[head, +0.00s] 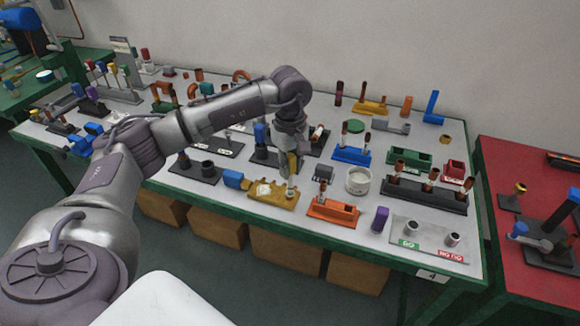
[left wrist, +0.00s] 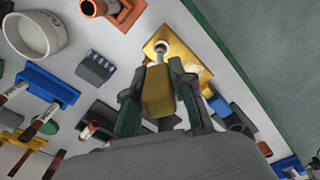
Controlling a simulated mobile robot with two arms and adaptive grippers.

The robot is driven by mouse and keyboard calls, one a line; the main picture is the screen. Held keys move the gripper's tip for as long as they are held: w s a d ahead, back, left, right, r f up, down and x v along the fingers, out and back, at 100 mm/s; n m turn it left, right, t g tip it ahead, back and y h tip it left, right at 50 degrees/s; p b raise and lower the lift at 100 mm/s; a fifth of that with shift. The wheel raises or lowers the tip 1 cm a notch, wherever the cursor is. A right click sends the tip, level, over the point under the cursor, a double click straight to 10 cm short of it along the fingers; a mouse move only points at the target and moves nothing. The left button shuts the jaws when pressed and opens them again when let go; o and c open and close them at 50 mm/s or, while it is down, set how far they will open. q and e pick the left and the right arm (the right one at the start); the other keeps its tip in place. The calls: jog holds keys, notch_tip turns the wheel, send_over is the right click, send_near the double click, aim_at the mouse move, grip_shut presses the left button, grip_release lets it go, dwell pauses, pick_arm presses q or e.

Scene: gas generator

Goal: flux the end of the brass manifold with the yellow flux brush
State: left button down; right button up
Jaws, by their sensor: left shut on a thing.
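My left gripper (head: 291,165) is shut on the yellow flux brush (head: 293,164) and holds it roughly upright, working end down. In the left wrist view the brush's yellow handle (left wrist: 158,96) sits between the fingers of my left gripper (left wrist: 160,98). A brass-coloured piece with a scalloped edge (head: 268,196) lies under the brush and may be the manifold. It also shows in the left wrist view (left wrist: 195,50). The brush's lower end overlaps its right part; I cannot tell whether they touch. My right gripper is not in view.
A white round pot (head: 358,181) stands to the right. An orange holder (head: 333,210), a blue holder (head: 351,155) and a small dark block (head: 323,173) are close by. A blue block (head: 233,179) adjoins the brass-coloured piece on its left. A red table (head: 500,240) stands at right.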

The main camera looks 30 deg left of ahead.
aim_at(290, 156)
pick_arm(q)
jog(key=shift+r+p, duration=1.35)
jog(key=shift+r, duration=1.1)
